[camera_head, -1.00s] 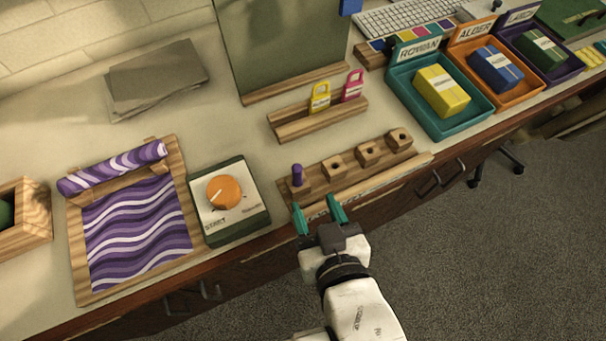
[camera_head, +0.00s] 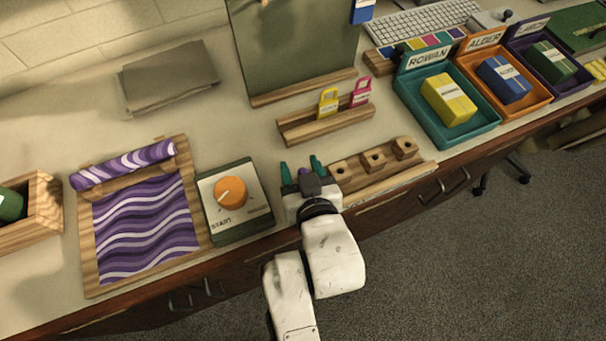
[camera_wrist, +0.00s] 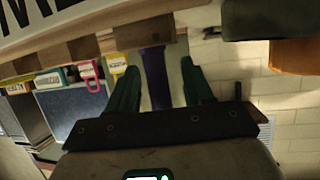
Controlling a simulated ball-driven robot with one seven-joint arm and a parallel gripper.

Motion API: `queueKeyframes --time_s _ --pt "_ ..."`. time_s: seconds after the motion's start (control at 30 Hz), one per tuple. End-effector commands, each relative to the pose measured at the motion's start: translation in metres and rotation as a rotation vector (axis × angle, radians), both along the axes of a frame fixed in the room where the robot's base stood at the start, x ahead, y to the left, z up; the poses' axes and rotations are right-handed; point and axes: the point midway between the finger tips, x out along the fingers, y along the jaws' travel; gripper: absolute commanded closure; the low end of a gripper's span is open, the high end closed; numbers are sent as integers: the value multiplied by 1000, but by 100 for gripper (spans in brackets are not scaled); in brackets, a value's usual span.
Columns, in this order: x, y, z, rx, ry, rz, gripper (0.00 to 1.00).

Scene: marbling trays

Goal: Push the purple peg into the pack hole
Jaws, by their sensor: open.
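The purple peg (camera_head: 303,172) is at the left end of a wooden rack (camera_head: 392,176), mostly hidden by my gripper (camera_head: 300,166). My gripper is open, with its two teal fingers on either side of the peg. In the wrist view the purple peg (camera_wrist: 156,80) shows between the open fingers of my gripper (camera_wrist: 168,60), closer to the left one; contact cannot be told. Three blocks with dark holes show along the rack to the right: a near one (camera_head: 339,172), a middle one (camera_head: 373,158) and a far one (camera_head: 404,147). No readable label marks the pack hole.
An orange dial box (camera_head: 236,203) stands close on the left, beside a purple marbled tray (camera_head: 88,250). A wooden holder (camera_head: 330,126) with yellow and pink tags is behind the rack. Teal (camera_head: 478,133), orange and purple trays stand right. The table's front edge is near.

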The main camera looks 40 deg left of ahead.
Motion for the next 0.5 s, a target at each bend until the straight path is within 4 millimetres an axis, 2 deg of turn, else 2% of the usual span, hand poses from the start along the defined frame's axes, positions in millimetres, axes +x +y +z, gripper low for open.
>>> queueKeyframes --time_s 0.2,0.5 --pt "0 1 -1 0 0 0 49" --pt "0 0 -1 -1 1 0 77"
